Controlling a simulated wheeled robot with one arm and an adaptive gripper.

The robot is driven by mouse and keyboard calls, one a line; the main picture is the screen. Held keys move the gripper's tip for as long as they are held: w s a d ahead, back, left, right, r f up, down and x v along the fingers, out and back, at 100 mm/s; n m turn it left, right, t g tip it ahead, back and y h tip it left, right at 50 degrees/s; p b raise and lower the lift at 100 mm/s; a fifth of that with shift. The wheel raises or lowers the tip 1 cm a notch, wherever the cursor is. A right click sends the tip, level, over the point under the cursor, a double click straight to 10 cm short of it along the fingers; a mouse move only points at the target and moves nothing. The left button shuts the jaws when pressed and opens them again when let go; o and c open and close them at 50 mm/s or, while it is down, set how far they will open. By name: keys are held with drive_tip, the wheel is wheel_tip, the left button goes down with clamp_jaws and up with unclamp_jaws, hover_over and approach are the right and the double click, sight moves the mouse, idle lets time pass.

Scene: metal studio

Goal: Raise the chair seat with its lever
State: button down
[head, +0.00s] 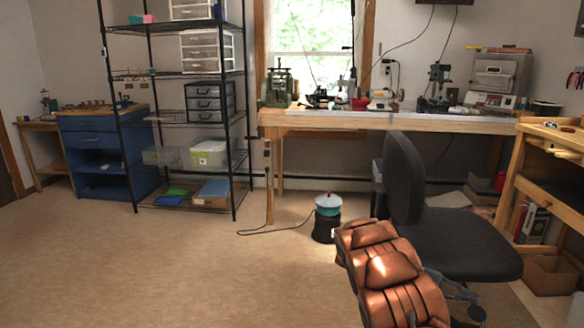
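My gripper is not in view.
A long wooden workbench (345,119) with tools stands along the back wall. A black-and-teal canister (328,216) stands on the floor before it. A wire shelf (188,125) and blue cabinet (95,152) are at left. Another bench (545,185) is at right. The left floor is clear.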

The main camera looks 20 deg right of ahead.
drive_tip(key=s+a+r+m+t+y+p, duration=0.1)
drive_tip(key=s+a+r+p, duration=0.1)
drive_tip(key=a+r+p, duration=0.3)
drive_tip(key=s+a+r+y+p, duration=0.1)
drive_tip(key=s+a+r+y, duration=0.15)
drive_tip(key=r, duration=0.35)
drive_tip(key=s+a+r+t+y+p, duration=0.2)
drive_tip(key=s+a+r+p, duration=0.3)
drive_tip(key=a, duration=0.7)
drive_tip(key=s+a+r+n+t+y+p, duration=0.1)
drive_tip(key=s+a+r+t+y+p, duration=0.2)
drive_tip(key=a+r+p, duration=0.5)
drive_tip(key=s+a+r+n+t+y+p, duration=0.1)
drive_tip(key=s+a+r+t+y+p, duration=0.2)
drive_tip(key=a, duration=1.3)
drive_tip(key=s+r+y+p, duration=0.1)
drive_tip(key=s+r+p, duration=0.2)
drive_tip(key=s+r, duration=0.1)
drive_tip(key=shift+s+r, duration=0.2)
drive_tip(key=shift+s, duration=0.4)
drive_tip(key=shift+a+n, duration=0.15)
drive_tip(key=shift+n, duration=0.15)
